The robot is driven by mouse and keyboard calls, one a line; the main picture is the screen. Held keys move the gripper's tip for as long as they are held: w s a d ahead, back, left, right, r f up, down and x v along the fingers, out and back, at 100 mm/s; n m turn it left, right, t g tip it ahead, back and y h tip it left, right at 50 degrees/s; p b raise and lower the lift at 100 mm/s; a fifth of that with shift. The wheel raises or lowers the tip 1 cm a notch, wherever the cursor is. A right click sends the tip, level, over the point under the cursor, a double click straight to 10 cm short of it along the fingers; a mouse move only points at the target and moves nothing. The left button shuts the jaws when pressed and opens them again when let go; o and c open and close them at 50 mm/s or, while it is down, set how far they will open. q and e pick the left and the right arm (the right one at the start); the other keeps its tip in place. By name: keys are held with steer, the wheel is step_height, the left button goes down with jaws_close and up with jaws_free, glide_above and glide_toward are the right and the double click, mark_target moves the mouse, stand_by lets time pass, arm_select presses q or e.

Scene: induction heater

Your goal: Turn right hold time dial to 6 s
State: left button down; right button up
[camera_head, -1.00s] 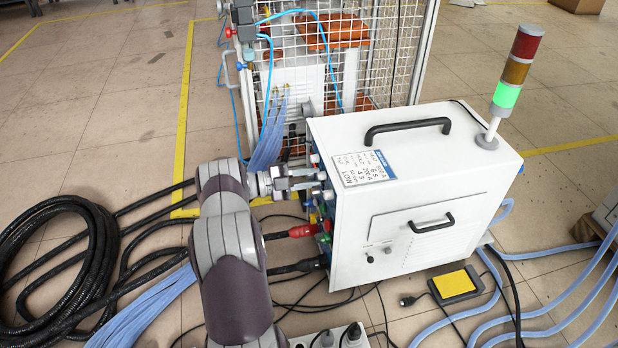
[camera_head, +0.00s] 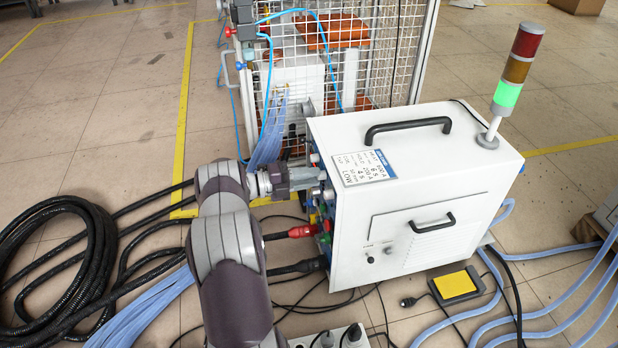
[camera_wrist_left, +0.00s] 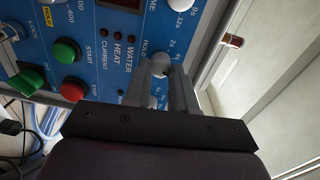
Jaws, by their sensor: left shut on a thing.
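The induction heater (camera_head: 420,205) is a white box with its control panel on the left side, seen almost edge-on in the head view. In the left wrist view the blue panel (camera_wrist_left: 112,25) shows "HOLD" lettering and second marks beside a round whitish dial (camera_wrist_left: 160,64). My left gripper (camera_head: 308,178) reaches the panel from the left. In the wrist view its two fingers (camera_wrist_left: 166,74) are closed on this hold time dial and partly cover it. The dial's pointer and exact setting cannot be read. My right gripper is not in view.
Another whitish dial (camera_wrist_left: 180,4) is close above the fingers. A green button (camera_wrist_left: 67,50), a red button (camera_wrist_left: 72,88) and a green switch (camera_wrist_left: 25,82) are nearby. Cables (camera_head: 300,268) leave the panel below my arm. A signal tower (camera_head: 508,90) on top glows green.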

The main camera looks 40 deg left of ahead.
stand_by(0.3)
arm_select(q)
steer(key=c, duration=0.9)
jaws_free()
steer(key=shift+c, duration=0.2)
steer(key=p+v, duration=0.3)
steer(key=v, duration=0.9)
steer(key=shift+s+a+p, duration=0.25)
steer(key=shift+s+p, duration=0.05)
steer(key=shift+s, duration=0.05)
steer(key=shift+f, duration=0.1)
